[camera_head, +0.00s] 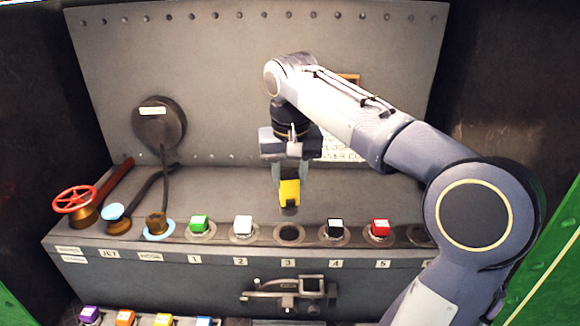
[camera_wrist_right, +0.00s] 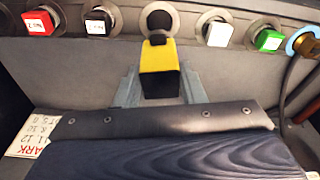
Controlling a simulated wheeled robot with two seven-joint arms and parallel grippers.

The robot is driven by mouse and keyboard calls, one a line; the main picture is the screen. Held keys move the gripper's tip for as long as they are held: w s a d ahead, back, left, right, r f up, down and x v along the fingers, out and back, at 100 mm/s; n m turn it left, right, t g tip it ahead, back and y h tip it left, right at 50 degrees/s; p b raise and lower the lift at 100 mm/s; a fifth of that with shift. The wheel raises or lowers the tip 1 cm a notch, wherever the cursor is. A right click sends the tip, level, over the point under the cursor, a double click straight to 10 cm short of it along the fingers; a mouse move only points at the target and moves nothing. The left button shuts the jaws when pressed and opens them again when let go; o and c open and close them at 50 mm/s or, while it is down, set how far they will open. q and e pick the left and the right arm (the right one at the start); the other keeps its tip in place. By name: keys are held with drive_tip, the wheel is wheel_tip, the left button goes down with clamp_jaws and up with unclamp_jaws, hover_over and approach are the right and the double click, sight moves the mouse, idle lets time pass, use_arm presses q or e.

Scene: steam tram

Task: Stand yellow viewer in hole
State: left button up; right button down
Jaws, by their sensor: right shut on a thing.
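The yellow viewer (camera_head: 289,191), yellow with black parts, is held roughly upright by my right gripper (camera_head: 288,178), which is shut on it. It hangs clear of the console, just above hole 3 (camera_head: 289,234) in the head view, with a visible gap. The hole is empty, a dark opening with a metal ring. In the right wrist view the viewer (camera_wrist_right: 158,58) sits between the fingers of my right gripper (camera_wrist_right: 160,88). Its dark end points toward the hole (camera_wrist_right: 160,19); whether it is exactly lined up I cannot tell. My left gripper is not in view.
Green (camera_head: 199,224), white (camera_head: 243,226), black (camera_head: 335,228) and red (camera_head: 378,228) viewers stand in neighbouring holes. A red handwheel (camera_head: 75,199) and levers are at left. A latch (camera_head: 290,289) is on the front face. More coloured blocks (camera_head: 125,317) lie below.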

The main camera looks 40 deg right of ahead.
sight(290, 195)
drive_tip(key=shift+s+a+f, duration=0.15)
drive_tip(key=shift+s+f, duration=0.05)
drive_tip(key=shift+w+f+b, duration=0.1)
drive_tip(key=shift+f+b, duration=0.3)
drive_tip(key=shift+f, duration=0.45)
wheel_tip(290, 195, down, 3)
drive_tip(key=b, duration=0.2)
drive_tip(key=shift+r+b, duration=0.2)
drive_tip(key=shift+b, duration=0.1)
drive_tip(key=shift+f+b, duration=0.8)
drive_tip(key=shift+f, duration=0.4)
drive_tip(key=shift+c, duration=1)
unclamp_jaws()
drive_tip(key=shift+r, duration=0.2)
drive_tip(key=shift+r+p, duration=1.1)
drive_tip(key=shift+p, duration=0.15)
